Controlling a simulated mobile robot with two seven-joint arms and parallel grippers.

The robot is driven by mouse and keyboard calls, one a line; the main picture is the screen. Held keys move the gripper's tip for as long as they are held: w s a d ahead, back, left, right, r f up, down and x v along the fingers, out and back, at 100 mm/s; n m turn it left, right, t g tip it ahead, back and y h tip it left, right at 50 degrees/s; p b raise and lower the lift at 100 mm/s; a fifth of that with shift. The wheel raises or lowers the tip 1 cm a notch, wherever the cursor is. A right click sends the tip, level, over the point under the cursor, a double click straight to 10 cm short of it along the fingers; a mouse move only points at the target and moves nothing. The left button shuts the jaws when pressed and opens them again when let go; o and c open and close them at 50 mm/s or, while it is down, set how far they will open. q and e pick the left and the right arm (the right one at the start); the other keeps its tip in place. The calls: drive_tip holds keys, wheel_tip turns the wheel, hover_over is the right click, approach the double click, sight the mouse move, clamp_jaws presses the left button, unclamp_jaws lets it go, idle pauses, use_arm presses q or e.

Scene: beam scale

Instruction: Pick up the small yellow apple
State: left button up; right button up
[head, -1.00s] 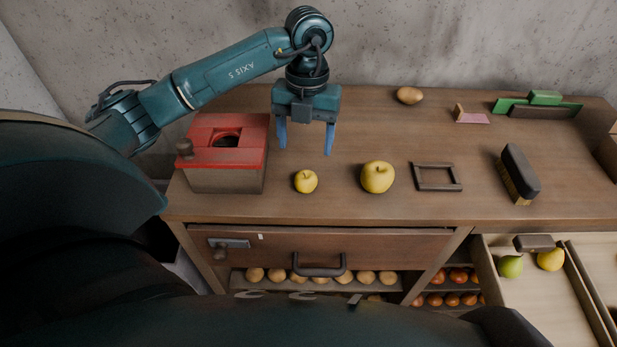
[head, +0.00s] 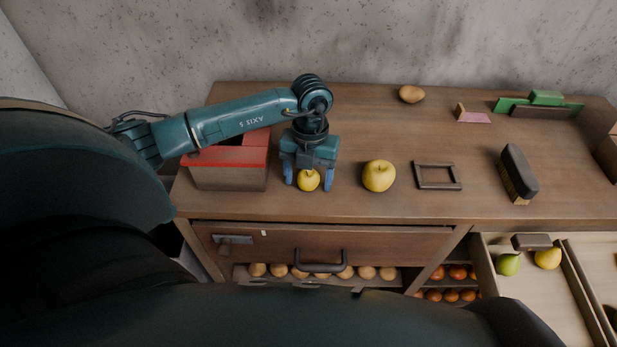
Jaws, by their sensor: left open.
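The small yellow apple (head: 308,181) sits on the wooden tabletop, right of the red-topped box. My left gripper (head: 308,184) has come down over it, with one blue finger on each side of the apple. The fingers are open, and I cannot tell whether either touches the apple. The upper back of the apple is hidden by the gripper. A larger yellow apple (head: 379,176) stands to the right, apart from the gripper. My right gripper is not in view.
The red-topped box (head: 229,176) is close on the left, under my left arm. A dark square frame (head: 422,187) and a brush (head: 518,172) lie to the right. A potato (head: 411,94) is at the back. An open drawer (head: 540,300) holds green and yellow fruit.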

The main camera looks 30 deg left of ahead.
use_arm(q)
drive_tip(key=shift+c, duration=0.3)
drive_tip(key=c, duration=1)
